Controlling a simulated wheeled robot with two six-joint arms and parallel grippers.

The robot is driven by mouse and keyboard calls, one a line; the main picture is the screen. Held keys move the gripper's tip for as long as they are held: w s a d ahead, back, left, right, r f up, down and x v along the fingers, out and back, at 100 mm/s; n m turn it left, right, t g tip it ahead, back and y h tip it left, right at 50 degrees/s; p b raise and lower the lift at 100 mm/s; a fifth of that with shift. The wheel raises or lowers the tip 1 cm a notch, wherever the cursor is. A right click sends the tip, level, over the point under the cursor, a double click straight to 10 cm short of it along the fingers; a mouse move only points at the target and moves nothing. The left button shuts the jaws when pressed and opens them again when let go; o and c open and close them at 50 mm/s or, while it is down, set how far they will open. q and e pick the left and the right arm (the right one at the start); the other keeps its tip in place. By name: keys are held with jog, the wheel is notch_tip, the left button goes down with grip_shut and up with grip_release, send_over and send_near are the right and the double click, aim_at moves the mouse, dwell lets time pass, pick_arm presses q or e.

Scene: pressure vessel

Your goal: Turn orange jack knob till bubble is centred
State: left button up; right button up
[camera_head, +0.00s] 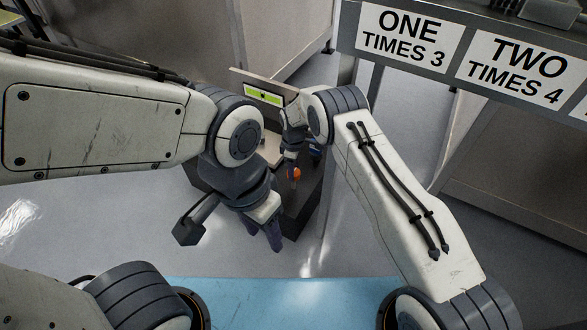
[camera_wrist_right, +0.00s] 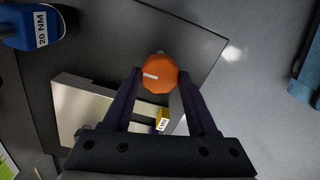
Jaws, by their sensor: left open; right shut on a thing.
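The orange jack knob (camera_wrist_right: 160,72) is a faceted knob with a white mark pointing left in the right wrist view. It also shows small in the head view (camera_head: 295,173). My right gripper (camera_wrist_right: 160,75) is shut on it, one finger on each side; in the head view its fingers are mostly hidden behind the arm. The level's yellow-green vial (camera_head: 263,96) is on an upright pale plate beyond the knob. A small dark mark shows near its middle, but it is too small to tell exactly where the bubble sits. My left gripper (camera_head: 265,236) is open and empty, pointing down nearer me.
A dark block or bench top (camera_wrist_right: 215,45) lies under the knob. A blue piece marked 20 NM (camera_wrist_right: 38,28) and a yellow-labelled piece (camera_wrist_right: 162,118) are near. Signs reading ONE TIMES 3 (camera_head: 408,38) and TWO TIMES 4 (camera_head: 514,70) hang on a grey frame at right.

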jog(key=shift+n, duration=0.3)
dwell(0.4)
jog(key=o, duration=1.4)
jog(key=shift+r, duration=0.15)
notch_tip(320, 180, up, 6)
jog(key=p, duration=0.2)
jog(key=shift+r+p, duration=0.15)
jog(key=shift+p, duration=0.25)
jog(key=shift+r, duration=0.45)
